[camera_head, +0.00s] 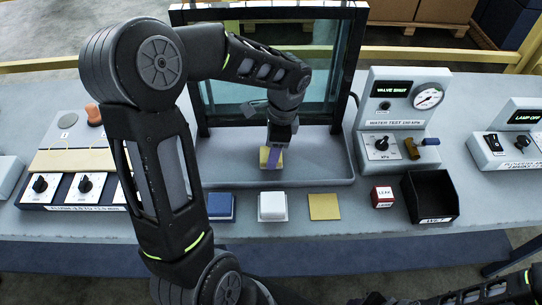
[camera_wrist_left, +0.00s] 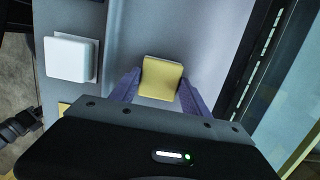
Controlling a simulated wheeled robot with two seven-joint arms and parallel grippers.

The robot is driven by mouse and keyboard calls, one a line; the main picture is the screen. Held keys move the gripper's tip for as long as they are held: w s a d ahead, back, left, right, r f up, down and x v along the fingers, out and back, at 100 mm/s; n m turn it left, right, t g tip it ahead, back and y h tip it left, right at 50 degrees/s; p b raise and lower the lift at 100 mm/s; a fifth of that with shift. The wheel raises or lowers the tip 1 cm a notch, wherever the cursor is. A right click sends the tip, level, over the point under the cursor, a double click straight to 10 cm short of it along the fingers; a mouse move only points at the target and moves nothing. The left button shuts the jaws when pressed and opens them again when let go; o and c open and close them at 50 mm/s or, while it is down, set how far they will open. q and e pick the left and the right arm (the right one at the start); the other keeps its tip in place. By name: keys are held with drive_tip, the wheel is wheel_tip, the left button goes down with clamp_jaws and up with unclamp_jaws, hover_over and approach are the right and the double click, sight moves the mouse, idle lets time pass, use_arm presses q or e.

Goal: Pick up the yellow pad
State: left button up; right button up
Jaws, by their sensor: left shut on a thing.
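The yellow pad (camera_head: 265,157) is at the fingers of my left gripper (camera_head: 272,158), over the grey tray (camera_head: 320,171) in front of the glass pane. In the left wrist view the pad (camera_wrist_left: 160,78) sits between the two purple fingers of my left gripper (camera_wrist_left: 158,88), which are shut on it. I cannot tell whether the pad touches the tray floor. Part of my right arm shows at the bottom right of the head view; whether its gripper is open is unclear.
A blue pad (camera_head: 221,206), a white pad (camera_head: 272,206) and a flat yellow square (camera_head: 324,206) lie in a row before the tray. A black bin (camera_head: 431,196) and a red-and-white box (camera_head: 382,196) stand right. The framed glass pane (camera_head: 310,75) rises behind.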

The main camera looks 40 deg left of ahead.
use_arm(q)
drive_tip(key=c, duration=0.3)
drive_tip(key=shift+r, duration=0.1)
wheel_tip(320, 180, up, 10)
idle(0.5)
idle(0.4)
